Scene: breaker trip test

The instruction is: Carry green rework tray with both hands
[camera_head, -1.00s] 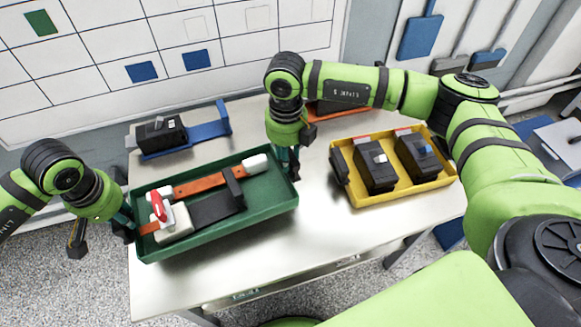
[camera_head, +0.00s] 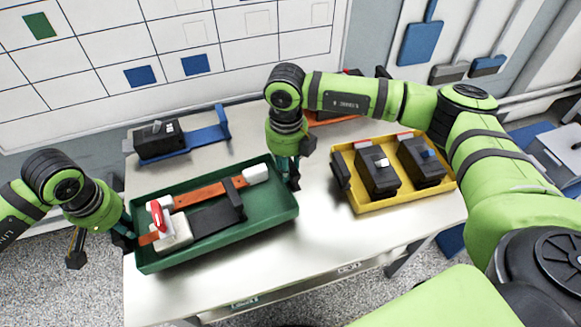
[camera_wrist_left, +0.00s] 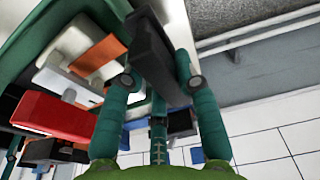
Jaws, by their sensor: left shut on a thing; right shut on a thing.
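The green rework tray (camera_head: 228,240) is over the left part of the table in the head view. It carries an orange bar (camera_head: 205,193), a white block (camera_head: 256,174), a black part (camera_head: 214,215) and a white piece (camera_head: 178,233) with a red handle (camera_head: 157,218). My left gripper (camera_head: 129,236) is shut on the tray's left end. My right gripper (camera_head: 291,177) is shut on its right end. The left wrist view shows the red handle (camera_wrist_left: 55,113) close by, beside the fingers. I cannot tell whether the tray is clear of the tabletop.
A yellow tray (camera_head: 397,200) with black devices stands to the right on the metal table (camera_head: 270,255). A black device (camera_head: 157,140) with a blue bracket (camera_head: 207,135) lies behind the green tray. The wall panel is beyond. Bare tabletop shows in front.

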